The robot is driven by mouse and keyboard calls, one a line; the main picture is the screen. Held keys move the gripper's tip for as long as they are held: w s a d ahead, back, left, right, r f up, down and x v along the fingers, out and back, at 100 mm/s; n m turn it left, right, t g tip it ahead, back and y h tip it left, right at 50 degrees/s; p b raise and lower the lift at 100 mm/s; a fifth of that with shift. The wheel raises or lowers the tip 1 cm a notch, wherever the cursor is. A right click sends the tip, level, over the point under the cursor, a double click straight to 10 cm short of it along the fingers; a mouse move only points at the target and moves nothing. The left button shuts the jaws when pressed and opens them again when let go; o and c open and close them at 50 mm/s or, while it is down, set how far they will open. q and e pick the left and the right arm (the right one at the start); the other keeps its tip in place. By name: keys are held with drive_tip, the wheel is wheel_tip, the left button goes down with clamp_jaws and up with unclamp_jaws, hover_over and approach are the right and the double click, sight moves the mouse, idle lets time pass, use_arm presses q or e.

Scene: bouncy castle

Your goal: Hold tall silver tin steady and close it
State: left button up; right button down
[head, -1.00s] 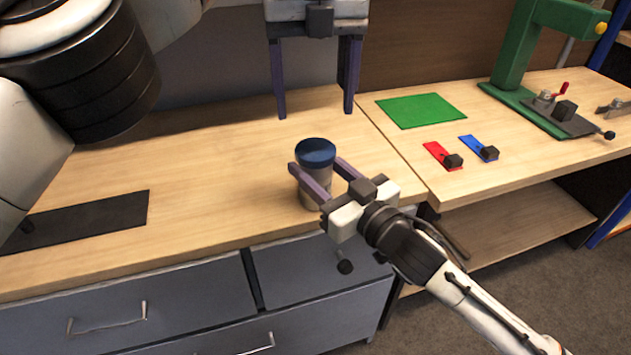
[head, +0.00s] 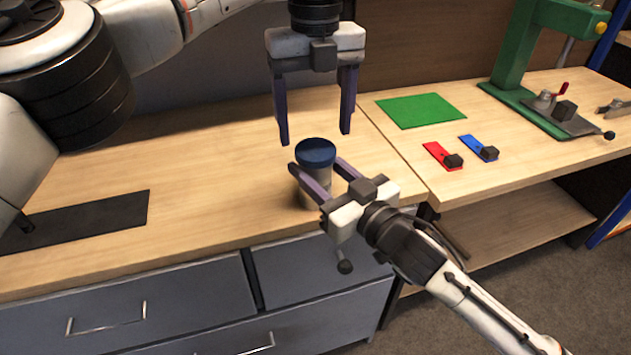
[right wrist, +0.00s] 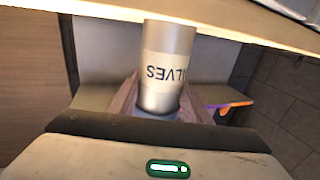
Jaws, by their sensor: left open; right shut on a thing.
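The tall silver tin (head: 312,196) stands upright near the front edge of the wooden worktop, with a round blue lid (head: 316,152) on top. I cannot tell whether the lid is fully down. My right gripper (head: 316,166) is shut on the tin from the front right, fingers on either side of its body. In the right wrist view the tin (right wrist: 165,62) appears inverted between the fingers, with a cream label reading "VALVES"; its lid end is mostly hidden. My left gripper (head: 315,137) is open and empty, pointing down just above and slightly behind the lid.
A black mat (head: 90,218) lies at the left of the worktop. On the right bench are a green sheet (head: 421,110), a red piece (head: 440,155), a blue piece (head: 474,146) and a green press (head: 512,60). Worktop around the tin is clear. Drawers (head: 120,312) are below.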

sight(316, 148)
use_arm(q)
drive_tip(key=shift+f, duration=1.8)
drive_tip(key=c, duration=1.1)
drive_tip(key=m, duration=1.5)
drive_tip(key=o, duration=1.1)
drive_tip(key=shift+r, duration=2.25)
